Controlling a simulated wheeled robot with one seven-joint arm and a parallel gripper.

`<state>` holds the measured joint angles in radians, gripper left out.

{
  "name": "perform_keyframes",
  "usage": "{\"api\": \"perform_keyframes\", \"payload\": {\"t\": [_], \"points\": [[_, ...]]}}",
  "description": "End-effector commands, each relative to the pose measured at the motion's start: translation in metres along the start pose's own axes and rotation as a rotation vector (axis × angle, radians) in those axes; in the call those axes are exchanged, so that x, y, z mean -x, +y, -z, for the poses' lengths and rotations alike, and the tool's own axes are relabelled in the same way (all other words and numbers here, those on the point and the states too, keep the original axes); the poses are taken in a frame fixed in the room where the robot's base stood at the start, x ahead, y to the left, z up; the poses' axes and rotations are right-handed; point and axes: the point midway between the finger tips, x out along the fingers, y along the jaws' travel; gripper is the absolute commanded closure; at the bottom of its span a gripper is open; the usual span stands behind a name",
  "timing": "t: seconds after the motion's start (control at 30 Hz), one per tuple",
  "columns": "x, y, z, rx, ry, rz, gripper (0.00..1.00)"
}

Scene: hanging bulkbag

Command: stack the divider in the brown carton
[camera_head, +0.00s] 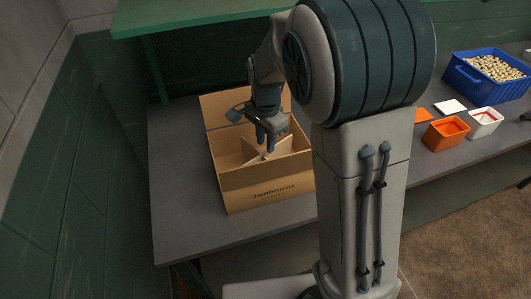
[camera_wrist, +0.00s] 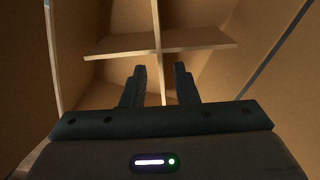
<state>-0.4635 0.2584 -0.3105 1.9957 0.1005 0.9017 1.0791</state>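The brown carton (camera_head: 250,198) stands open on the grey table with its rear flap up and printing on its front. The divider (camera_head: 283,146) is made of crossed tan panels and sits inside the carton; it looks slightly turned to the walls. In the wrist view the divider (camera_wrist: 205,40) shows as a cross between the carton walls. My gripper (camera_head: 265,143) points down into the carton. In the wrist view the gripper's fingers (camera_wrist: 160,72) stand apart on either side of one divider panel, with a gap visible at each side. The divider's lower edges are hidden.
On the right of the table are an orange bin (camera_head: 445,134), a white bin (camera_head: 485,122) and a blue crate (camera_head: 487,89) of small pale pieces. A green shelf (camera_head: 200,15) hangs above the carton's back. The table is clear left of the carton.

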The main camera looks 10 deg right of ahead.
Motion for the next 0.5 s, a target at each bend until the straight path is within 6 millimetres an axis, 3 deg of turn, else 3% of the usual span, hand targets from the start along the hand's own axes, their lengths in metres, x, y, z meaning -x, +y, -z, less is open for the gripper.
{"api": "perform_keyframes", "payload": {"t": [0.2,0.5], "points": [[0.034,-0.001,0.000,0.000,0.000,0.002,0.73],[0.043,0.000,0.000,0.000,0.000,-0.001,0.73]]}}
